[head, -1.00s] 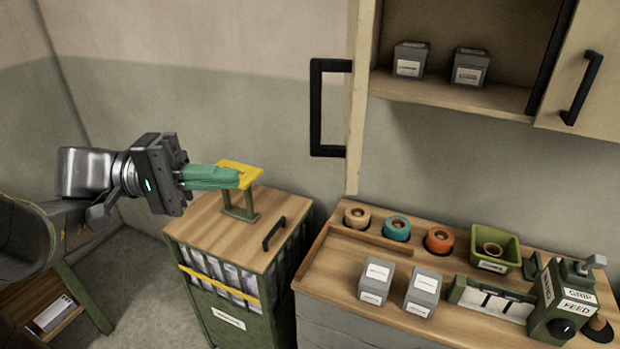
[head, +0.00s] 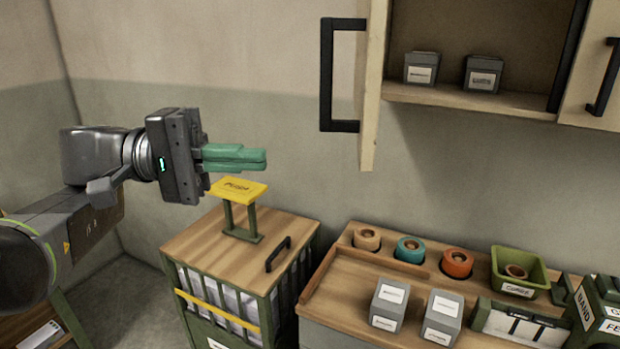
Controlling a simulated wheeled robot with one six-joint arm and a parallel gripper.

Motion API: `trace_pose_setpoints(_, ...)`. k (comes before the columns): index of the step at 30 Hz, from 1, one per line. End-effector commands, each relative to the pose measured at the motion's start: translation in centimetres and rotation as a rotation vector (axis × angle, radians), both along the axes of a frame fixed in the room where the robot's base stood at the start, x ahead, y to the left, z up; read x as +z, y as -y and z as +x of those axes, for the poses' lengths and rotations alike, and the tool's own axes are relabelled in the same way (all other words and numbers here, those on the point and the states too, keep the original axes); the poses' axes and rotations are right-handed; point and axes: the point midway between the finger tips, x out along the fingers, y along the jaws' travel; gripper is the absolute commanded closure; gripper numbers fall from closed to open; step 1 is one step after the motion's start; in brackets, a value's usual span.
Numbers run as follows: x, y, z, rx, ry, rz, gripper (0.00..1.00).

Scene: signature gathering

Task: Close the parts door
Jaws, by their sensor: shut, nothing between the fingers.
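The parts door (head: 372,90) is the open cabinet door, swung out and seen nearly edge-on, with a black bar handle (head: 326,75) on its left side. It belongs to the wall cabinet (head: 470,95) at the upper right, whose left bay stands open. My gripper (head: 264,159) is at the left, its green fingers shut and empty, pointing right. In the picture it is left of and below the door handle, apart from it.
Two grey boxes (head: 421,68) sit in the open bay. The workbench (head: 345,290) holds rolls, a green bin (head: 520,272) and two grey boxes. Bare wall lies between my gripper and the door.

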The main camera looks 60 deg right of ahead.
Motion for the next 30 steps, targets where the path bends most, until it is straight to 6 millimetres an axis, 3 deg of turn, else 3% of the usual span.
trace_pose_setpoints(18,0.2,3.6,-7.7,-0.005,0.000,0.001,1.00)
trace_pose_setpoints(30,0.2,4.5,-9.3,-0.001,0.000,0.000,1.00)
